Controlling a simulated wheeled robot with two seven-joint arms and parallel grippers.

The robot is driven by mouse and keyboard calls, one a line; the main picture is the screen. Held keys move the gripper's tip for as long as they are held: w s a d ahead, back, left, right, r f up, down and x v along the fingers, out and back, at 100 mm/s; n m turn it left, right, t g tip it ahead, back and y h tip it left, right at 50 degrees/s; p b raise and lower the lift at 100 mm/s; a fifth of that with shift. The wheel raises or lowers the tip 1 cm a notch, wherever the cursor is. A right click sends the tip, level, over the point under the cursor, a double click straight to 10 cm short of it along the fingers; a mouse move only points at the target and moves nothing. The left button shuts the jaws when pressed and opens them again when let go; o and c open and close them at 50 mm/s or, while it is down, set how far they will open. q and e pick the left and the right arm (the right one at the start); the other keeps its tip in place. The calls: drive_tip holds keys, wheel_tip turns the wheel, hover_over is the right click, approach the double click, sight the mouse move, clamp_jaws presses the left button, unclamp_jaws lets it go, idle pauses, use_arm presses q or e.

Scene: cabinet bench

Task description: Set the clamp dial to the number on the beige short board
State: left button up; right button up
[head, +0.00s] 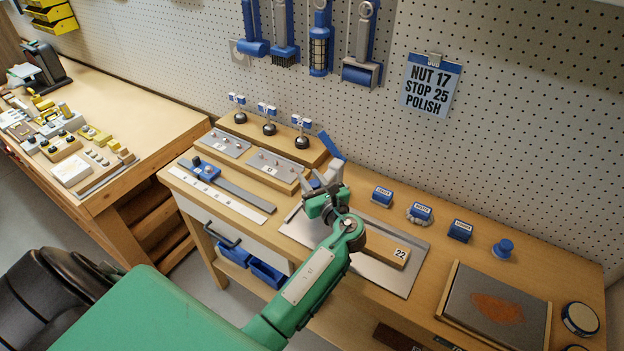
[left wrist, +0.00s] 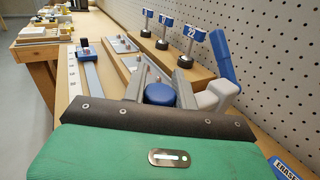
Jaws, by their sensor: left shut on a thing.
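The beige short board (head: 378,246) lies on a grey metal plate (head: 385,279) on the bench. Its white tag reads 22. The clamp stands at the left of the plate, with a raised blue handle (head: 331,146); the handle also shows in the left wrist view (left wrist: 222,57). The clamp dial, a round blue knob (left wrist: 160,94), sits between the fingers of my left gripper (head: 325,182). That gripper is shut on the dial, and in the head view it mostly covers it. No dial number is readable. My right gripper is not in view.
A grey-and-blue slide gauge (head: 206,171) and grey plates (head: 222,142) lie left of the clamp. Small blue-flagged stands (head: 269,127) line the back. Blue blocks (head: 420,212) and a framed pad (head: 495,308) are to the right. A wall sign (head: 431,86) reads NUT 17, STOP 25, POLISH.

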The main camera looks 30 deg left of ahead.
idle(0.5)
use_arm(q)
drive_tip(key=o, duration=1)
drive_tip(key=shift+c, duration=0.2)
drive_tip(key=shift+s+d+p, duration=0.3)
drive_tip(key=shift+d, duration=0.15)
drive_tip(key=p+v, duration=0.3)
drive_tip(key=v, duration=0.9)
drive_tip(key=shift+d, duration=0.4)
